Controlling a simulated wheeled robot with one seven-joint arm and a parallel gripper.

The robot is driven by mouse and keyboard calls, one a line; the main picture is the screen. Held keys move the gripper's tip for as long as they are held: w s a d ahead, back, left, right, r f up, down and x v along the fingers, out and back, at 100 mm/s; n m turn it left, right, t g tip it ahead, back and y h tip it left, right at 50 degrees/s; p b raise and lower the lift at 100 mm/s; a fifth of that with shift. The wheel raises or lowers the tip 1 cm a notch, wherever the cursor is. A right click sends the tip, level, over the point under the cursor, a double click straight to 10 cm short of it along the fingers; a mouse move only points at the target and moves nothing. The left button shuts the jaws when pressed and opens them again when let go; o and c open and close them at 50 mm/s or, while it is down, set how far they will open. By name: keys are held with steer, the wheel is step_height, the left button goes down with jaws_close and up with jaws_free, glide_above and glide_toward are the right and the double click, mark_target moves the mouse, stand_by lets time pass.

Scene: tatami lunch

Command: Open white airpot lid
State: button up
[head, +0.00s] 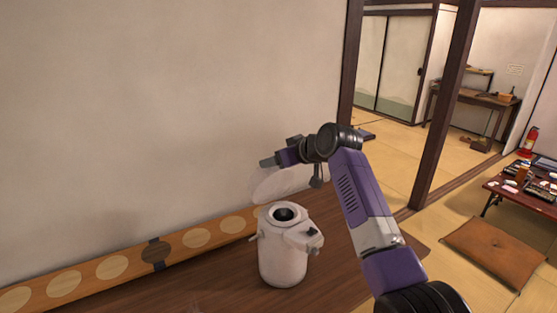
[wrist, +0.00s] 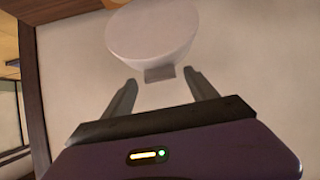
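The white airpot (head: 283,262) stands upright on the brown wooden surface, with its dark round mouth uncovered. Its white lid (head: 290,186) is raised and tilted up behind the mouth, partly hidden by my arm. The lid also shows in the wrist view (wrist: 152,35) as a pale rounded shape with a small grey tab on its lower edge. My gripper (head: 266,162) is above the airpot, by the lid's upper edge. In the wrist view its two fingers (wrist: 159,76) are apart, with the tab near the gap between their tips. Contact with the lid cannot be told.
A long wooden board with pale ovals (head: 112,267) runs along the wall behind the airpot. A dark wooden post (head: 445,103) stands to the right. Beyond it are tatami floor, a brown cushion (head: 494,252) and a low table (head: 525,190) with dishes.

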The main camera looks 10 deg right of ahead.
steer(key=b+v, duration=0.1)
steer(key=v, duration=0.6)
steer(key=shift+s+r+b, duration=0.2)
steer(key=shift+s+b, duration=0.1)
steer(key=shift+b, duration=0.05)
steer(key=shift+d, duration=0.15)
